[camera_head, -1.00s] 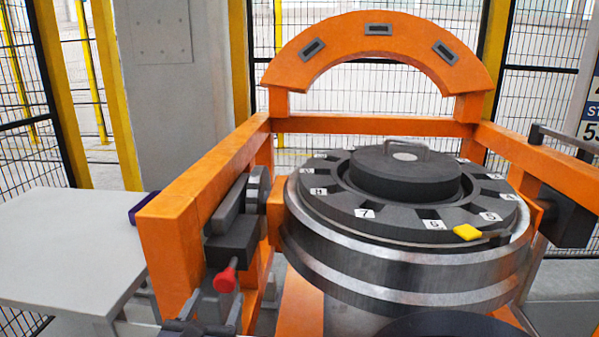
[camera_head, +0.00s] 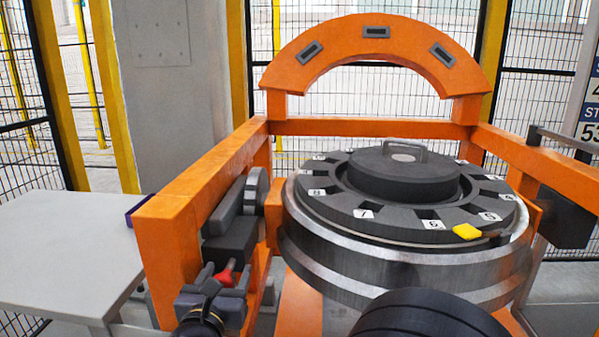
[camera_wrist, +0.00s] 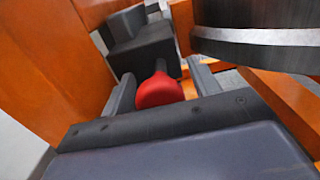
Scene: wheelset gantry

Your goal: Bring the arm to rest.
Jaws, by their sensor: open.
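My gripper (camera_head: 222,278) is at the lower left of the wheelset stand in the head view. It is open, with its fingers on either side of a red knob (camera_head: 227,272). In the wrist view the red knob (camera_wrist: 160,91) sits between the two spread grey fingers of my gripper (camera_wrist: 163,82), near the palm. I cannot tell whether the fingers touch it. The knob is joined to a dark block (camera_wrist: 142,45) on the orange frame. In the head view my gripper partly hides the knob.
An orange gantry frame (camera_head: 170,240) with an arch (camera_head: 375,35) surrounds a steel wheelset (camera_head: 400,265) with a numbered dark ring and a yellow tab (camera_head: 466,232). A grey table (camera_head: 60,250) stands at the left. Fence panels (camera_head: 540,90) close off the back.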

